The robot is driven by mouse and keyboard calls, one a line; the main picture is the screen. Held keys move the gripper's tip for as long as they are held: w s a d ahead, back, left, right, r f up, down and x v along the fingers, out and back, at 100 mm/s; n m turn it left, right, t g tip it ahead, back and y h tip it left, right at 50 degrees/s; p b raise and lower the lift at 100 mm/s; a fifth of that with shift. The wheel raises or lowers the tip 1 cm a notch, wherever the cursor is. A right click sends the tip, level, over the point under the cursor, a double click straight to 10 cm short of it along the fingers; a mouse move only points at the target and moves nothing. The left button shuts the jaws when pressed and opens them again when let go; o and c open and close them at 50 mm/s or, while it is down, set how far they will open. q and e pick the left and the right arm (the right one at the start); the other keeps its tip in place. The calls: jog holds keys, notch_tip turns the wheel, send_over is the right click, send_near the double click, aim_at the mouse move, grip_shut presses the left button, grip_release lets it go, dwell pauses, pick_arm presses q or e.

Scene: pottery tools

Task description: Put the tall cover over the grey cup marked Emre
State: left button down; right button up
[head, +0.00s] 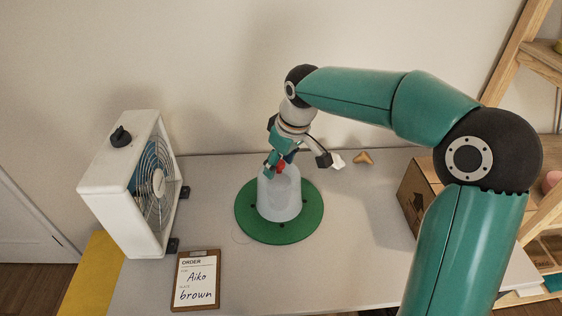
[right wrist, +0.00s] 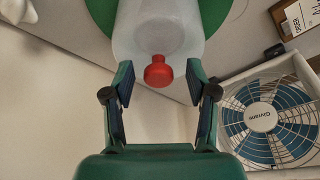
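The tall cover (head: 279,207) is a translucent white dome with a red knob (right wrist: 158,72) on top. It stands upright on a round green disc (head: 246,215) in the middle of the table. A dim grey shape shows through its wall, which may be a cup; no name can be read on it. My right gripper (head: 277,165) is above the cover, around the knob. In the right wrist view my right gripper (right wrist: 159,82) is open, with its fingers on either side of the knob and gaps to both. My left gripper is not in view.
A white fan (head: 130,185) stands at the left. A clipboard (head: 197,281) reading "Order, Aiko, brown" lies at the front. A small tan piece (head: 362,157) lies at the back, and a cardboard box (head: 413,195) is at the right, partly behind my arm.

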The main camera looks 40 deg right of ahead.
jog(key=v, duration=1.2)
jog(key=shift+w, duration=0.1)
jog(key=shift+r, duration=0.1)
